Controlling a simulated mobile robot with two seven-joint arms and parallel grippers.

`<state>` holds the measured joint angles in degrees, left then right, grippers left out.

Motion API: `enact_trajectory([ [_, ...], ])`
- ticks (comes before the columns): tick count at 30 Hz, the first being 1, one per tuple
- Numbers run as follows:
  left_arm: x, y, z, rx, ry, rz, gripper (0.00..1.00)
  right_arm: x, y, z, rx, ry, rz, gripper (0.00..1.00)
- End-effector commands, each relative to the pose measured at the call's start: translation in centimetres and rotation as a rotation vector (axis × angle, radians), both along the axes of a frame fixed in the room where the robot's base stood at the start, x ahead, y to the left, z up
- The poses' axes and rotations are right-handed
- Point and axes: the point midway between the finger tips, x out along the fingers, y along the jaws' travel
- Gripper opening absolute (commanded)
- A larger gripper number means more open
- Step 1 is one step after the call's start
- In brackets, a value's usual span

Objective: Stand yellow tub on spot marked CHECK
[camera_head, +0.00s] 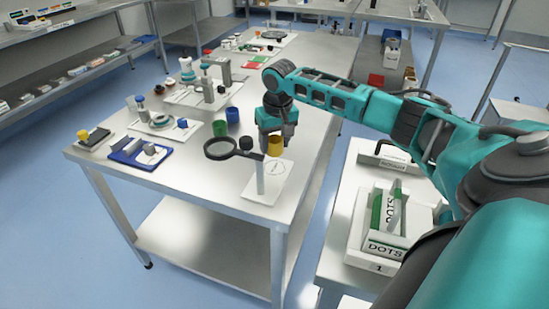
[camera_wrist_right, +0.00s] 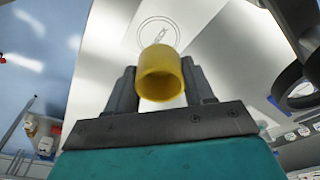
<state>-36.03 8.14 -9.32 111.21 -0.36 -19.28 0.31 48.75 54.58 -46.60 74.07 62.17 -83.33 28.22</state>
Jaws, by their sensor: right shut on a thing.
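The yellow tub (camera_head: 275,147) is between the fingers of my right gripper (camera_head: 276,137), at the right edge of the steel table. In the right wrist view the tub (camera_wrist_right: 160,78) sits between the two dark fingers of the gripper (camera_wrist_right: 160,88). A round printed mark (camera_wrist_right: 158,30) on a white card shows just beyond the tub, which overlaps part of it. In the head view this card (camera_head: 262,196) lies below the tub, and its mark (camera_head: 279,169) is too small to read. The tub's exact height above the card is unclear. My left gripper is not in view.
A magnifier (camera_head: 221,149) on a white post (camera_head: 260,177) stands on the card, close left of the tub. A blue tub (camera_head: 232,114) and a green tub (camera_head: 219,128) stand further left. A side table with a DOTS box (camera_head: 384,249) is at the right.

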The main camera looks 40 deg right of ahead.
Motion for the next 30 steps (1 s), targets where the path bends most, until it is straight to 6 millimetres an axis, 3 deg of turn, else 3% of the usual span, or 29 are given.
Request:
enact_trajectory([
  [9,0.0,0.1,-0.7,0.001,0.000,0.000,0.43,-0.1,0.0,-5.1,0.000,0.003,0.000,0.24],
  [22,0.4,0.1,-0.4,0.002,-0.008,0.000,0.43,-0.1,0.0,-5.7,0.000,0.002,0.000,0.24],
  [23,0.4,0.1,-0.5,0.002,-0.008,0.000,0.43,-0.1,0.0,-5.7,-0.001,0.003,0.000,0.56],
  [30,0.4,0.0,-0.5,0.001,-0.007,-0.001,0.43,0.0,0.0,-5.6,-0.001,0.001,0.001,0.78],
])
